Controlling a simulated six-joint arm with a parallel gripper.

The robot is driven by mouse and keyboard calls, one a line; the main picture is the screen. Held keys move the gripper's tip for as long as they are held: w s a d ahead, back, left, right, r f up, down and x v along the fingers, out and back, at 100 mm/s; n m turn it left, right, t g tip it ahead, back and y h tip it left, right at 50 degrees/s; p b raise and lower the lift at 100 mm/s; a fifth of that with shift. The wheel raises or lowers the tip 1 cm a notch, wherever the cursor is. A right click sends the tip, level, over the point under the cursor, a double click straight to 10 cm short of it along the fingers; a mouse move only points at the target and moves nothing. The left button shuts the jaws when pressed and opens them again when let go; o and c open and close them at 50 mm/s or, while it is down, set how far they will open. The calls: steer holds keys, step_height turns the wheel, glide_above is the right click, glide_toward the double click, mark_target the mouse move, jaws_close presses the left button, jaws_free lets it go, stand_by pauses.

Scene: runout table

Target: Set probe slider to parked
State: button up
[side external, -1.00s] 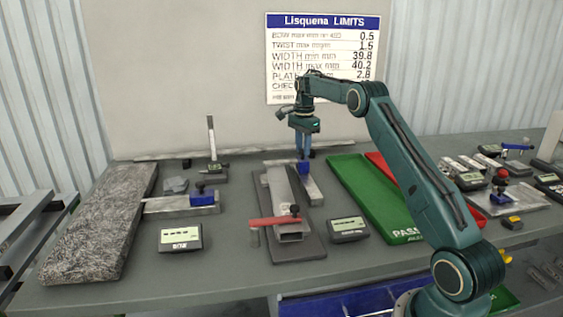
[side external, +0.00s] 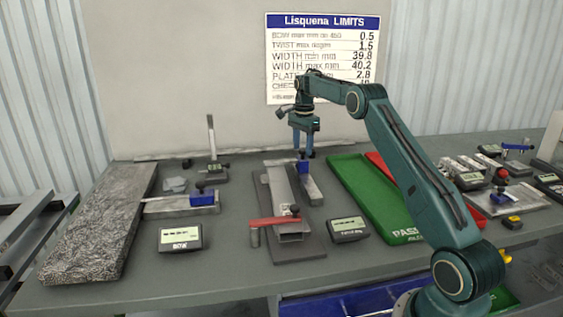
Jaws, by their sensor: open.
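My gripper (side external: 303,154) is open, pointing down at the back middle of the table. Its blue fingers are at the far part of a small blue slider block (side external: 303,168) with a dark knob. That block sits on a grey metal bar (side external: 312,189) beside a rectangular steel tube. I cannot tell whether the fingers touch the block or stand behind it. A second blue slider block (side external: 198,199) with a dark knob sits on a grey bar (side external: 172,205) at the left. I see no legible label telling which is the probe slider or where parked lies.
The steel tube (side external: 280,190) lies on a dark plate with a red arm (side external: 272,222) across it. Digital readouts (side external: 180,238) (side external: 348,229) stand in front. A rough stone slab (side external: 100,225) is at left, a green PASS tray (side external: 372,192) at right. The front table strip is clear.

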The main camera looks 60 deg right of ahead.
mark_target(297, 160)
steer(key=shift+r, duration=3.65)
steer(key=shift+w, duration=0.1)
steer(key=c, duration=1)
steer(key=shift+w+a+r+t, duration=0.25)
steer(key=shift+w+a+t, duration=0.05)
steer(key=shift+a, duration=0.25)
jaws_close()
steer(key=s+a+n+t+h, duration=0.1)
steer(key=s+a+t+h, duration=0.2)
steer(key=s+a+h, duration=0.3)
steer(key=shift+s+a+f, duration=0.15)
steer(key=shift+s+a, duration=0.6)
steer(key=shift+s, duration=1.9)
